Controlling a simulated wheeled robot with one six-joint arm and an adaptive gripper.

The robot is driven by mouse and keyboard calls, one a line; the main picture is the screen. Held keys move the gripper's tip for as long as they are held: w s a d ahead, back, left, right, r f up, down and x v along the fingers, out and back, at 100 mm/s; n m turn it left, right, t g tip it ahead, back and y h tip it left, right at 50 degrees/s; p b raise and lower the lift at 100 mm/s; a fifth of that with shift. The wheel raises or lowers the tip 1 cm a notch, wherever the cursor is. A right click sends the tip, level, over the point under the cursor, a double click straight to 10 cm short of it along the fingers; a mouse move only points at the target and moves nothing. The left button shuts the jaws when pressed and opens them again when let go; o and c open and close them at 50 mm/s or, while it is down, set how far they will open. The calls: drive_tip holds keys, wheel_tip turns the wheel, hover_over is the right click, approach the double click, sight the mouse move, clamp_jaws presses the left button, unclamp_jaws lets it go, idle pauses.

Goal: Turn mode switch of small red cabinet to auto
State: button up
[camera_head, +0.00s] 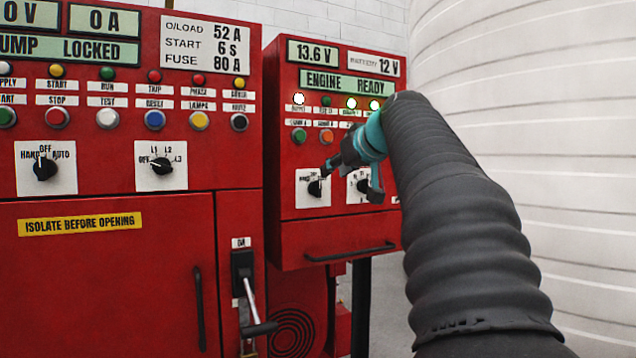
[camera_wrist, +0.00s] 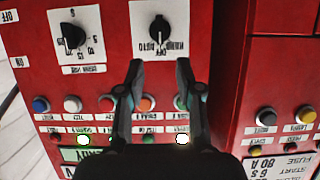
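The small red cabinet (camera_head: 335,235) stands right of the larger one in the head view. Its mode switch is a black knob (camera_head: 315,188) on a white plate, at the left of two knobs. In the wrist view, which is upside down, this knob (camera_wrist: 160,31) sits at top centre, with OFF, HAND and AUTO lettering. I cannot tell its setting clearly. My gripper (camera_head: 350,175) is in front of the small cabinet's panel. In the wrist view my gripper (camera_wrist: 160,68) is open and empty, its fingers apart, with the knob beyond the gap between the fingertips.
A second selector knob (camera_wrist: 73,36) is beside the mode switch. Several buttons and lit lamps sit close by. The larger red cabinet (camera_head: 110,260) is at left, with similar knobs and a lever (camera_head: 250,305). A white ribbed tank (camera_head: 560,150) stands at right.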

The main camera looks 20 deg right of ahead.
sight(317, 189)
drive_tip(key=x, duration=0.8)
drive_tip(key=shift+w, duration=0.2)
drive_tip(key=shift+f, duration=0.1)
drive_tip(key=shift+c, duration=0.2)
drive_tip(key=shift+s, duration=0.1)
clamp_jaws()
